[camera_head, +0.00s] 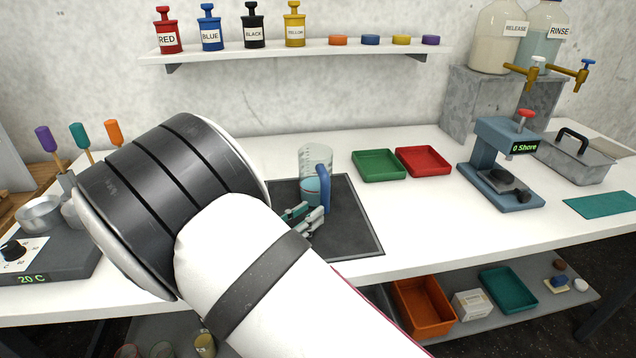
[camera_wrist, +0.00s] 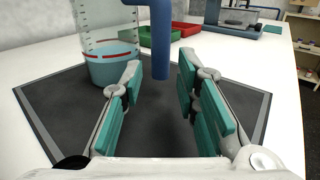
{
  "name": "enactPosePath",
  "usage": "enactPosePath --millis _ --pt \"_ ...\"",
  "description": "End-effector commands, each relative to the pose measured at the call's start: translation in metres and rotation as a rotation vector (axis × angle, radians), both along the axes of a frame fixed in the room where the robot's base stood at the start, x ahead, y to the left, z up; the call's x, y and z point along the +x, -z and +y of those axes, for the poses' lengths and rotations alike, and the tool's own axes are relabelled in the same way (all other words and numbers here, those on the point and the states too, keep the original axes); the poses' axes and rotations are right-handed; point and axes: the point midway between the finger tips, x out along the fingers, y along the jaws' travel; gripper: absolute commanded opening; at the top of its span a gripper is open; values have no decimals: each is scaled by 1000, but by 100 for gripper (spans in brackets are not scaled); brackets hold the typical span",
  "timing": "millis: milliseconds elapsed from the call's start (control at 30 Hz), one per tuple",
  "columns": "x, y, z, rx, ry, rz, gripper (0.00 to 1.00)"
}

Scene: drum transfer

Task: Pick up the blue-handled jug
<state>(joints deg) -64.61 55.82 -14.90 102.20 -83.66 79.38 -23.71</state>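The blue-handled jug is a clear container with teal liquid and stands on a dark mat (camera_head: 348,228). In the head view the jug (camera_head: 311,160) is partly behind my arm, with its blue handle (camera_head: 324,188) on the right side. In the wrist view the jug (camera_wrist: 108,50) is at upper left. Its blue handle (camera_wrist: 161,40) hangs between the lines of my fingers, just ahead of the tips. My gripper (camera_wrist: 161,88) is open with teal pads and nothing between them. In the head view my gripper (camera_head: 303,216) is low beside the jug, largely hidden by my arm.
A green tray (camera_head: 379,166) and a red tray (camera_head: 423,161) lie right of the mat. A blue press (camera_head: 500,165) stands further right. A shelf (camera_head: 300,50) with labelled bottles runs along the wall. A grey hotplate (camera_head: 50,262) is at left.

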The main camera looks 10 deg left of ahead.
Motion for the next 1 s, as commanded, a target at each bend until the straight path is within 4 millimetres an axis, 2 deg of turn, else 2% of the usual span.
enactPosePath --millis 267,600,833,867,967,1000 --pt "13 0 -9 0 1 -1 29" --pt "49 0 -35 2 1 -1 29" --pt "52 0 -37 1 0 -1 29" --pt "52 0 -37 1 0 -1 27" --pt "51 0 -37 1 0 -1 4" --pt "51 0 -37 1 0 -1 0"
